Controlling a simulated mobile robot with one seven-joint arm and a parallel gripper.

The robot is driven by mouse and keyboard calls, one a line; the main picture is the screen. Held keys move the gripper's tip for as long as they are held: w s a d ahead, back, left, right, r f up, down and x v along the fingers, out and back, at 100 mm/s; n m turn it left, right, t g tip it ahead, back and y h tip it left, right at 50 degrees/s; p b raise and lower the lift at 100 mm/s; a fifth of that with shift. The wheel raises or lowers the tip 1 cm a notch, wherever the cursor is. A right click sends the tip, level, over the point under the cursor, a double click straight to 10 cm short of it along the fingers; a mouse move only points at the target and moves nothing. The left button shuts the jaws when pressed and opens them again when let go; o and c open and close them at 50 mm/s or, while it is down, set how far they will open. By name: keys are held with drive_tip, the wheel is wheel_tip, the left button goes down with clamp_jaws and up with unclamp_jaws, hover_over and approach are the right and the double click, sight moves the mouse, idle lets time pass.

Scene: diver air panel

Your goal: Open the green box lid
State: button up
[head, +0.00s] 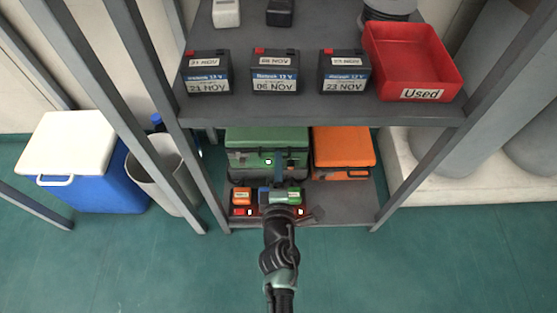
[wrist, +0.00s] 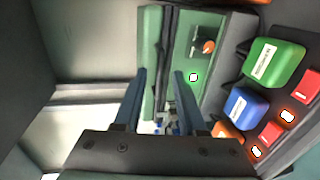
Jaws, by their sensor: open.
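The green box (head: 262,136) stands on the lower shelf, and its lid looks shut in the head view. In the wrist view the green box (wrist: 191,88) shows turned on its side, with a dark latch with an orange knob (wrist: 207,46) on its face. My gripper (head: 279,163) is in front of the box. In the wrist view its two fingers (wrist: 159,75) are apart with nothing held, and a green strip of the box and a dark seam lie beyond and between the tips. I cannot tell whether the fingers touch the box.
An orange box (head: 343,148) stands right of the green one. Small orange, blue and green blocks with red lit units (head: 240,197) sit at the lower shelf's front. The upper shelf (head: 300,108) holds batteries and a red "Used" tray (head: 412,60). Shelf posts flank both sides.

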drive_tip(key=shift+x, duration=0.95)
clamp_jaws()
idle(0.8)
